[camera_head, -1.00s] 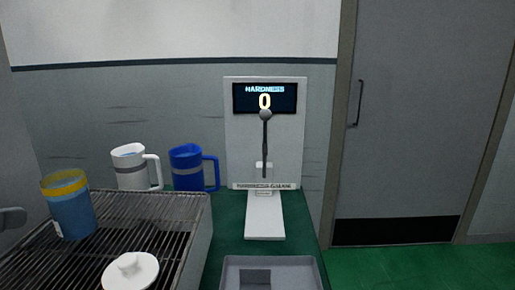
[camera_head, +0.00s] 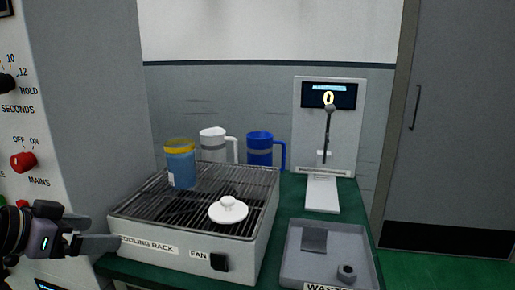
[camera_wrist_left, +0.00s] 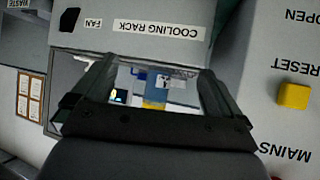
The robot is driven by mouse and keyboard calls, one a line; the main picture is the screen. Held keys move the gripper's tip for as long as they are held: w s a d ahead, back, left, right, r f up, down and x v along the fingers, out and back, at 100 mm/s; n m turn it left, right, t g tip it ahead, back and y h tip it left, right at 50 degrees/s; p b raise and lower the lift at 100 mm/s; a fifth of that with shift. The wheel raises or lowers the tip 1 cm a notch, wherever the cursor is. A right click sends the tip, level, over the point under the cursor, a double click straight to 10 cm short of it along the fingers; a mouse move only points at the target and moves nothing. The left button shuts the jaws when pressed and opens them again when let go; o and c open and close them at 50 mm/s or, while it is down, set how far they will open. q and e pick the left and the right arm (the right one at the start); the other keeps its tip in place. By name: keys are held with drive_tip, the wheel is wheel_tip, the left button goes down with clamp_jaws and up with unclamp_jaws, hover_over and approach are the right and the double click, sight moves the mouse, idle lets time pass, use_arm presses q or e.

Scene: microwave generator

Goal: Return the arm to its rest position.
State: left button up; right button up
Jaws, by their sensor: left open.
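My left gripper (camera_head: 95,238) is at the lower left of the head view, in front of the cooling rack's left corner. Its two fingers are apart with nothing between them. In the left wrist view the open gripper (camera_wrist_left: 155,80) points toward the cooling rack, which appears upside down there. My right gripper is in neither view.
The cooling rack (camera_head: 130,222) bears a blue, yellow-topped container (camera_head: 181,168) and a white lid (camera_head: 228,212). White (camera_head: 212,147) and blue (camera_head: 259,150) mugs stand behind. A hardness gauge (camera_head: 350,130) and grey waste tray (camera_head: 370,262) are right. A control panel (camera_head: 30,130) stands left.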

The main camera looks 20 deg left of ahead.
use_arm(q)
wheel_tip(320, 180, down, 11)
drive_tip(key=d+g+y, duration=0.1)
drive_tip(key=d+g, duration=0.2)
drive_tip(key=s+d+f+g+y, duration=0.1)
drive_tip(key=s+d+f+g, duration=0.4)
drive_tip(key=s+d+f, duration=1)
drive_tip(key=w+d+f+t+h+p, duration=0.1)
drive_tip(key=w+d+f+t+p, duration=0.1)
drive_tip(key=w+d+t+p, duration=0.2)
drive_tip(key=w+t+p, duration=0.3)
drive_tip(key=w, duration=0.1)
drive_tip(key=shift+w+h+p, duration=0.3)
drive_tip(key=shift+p, duration=0.1)
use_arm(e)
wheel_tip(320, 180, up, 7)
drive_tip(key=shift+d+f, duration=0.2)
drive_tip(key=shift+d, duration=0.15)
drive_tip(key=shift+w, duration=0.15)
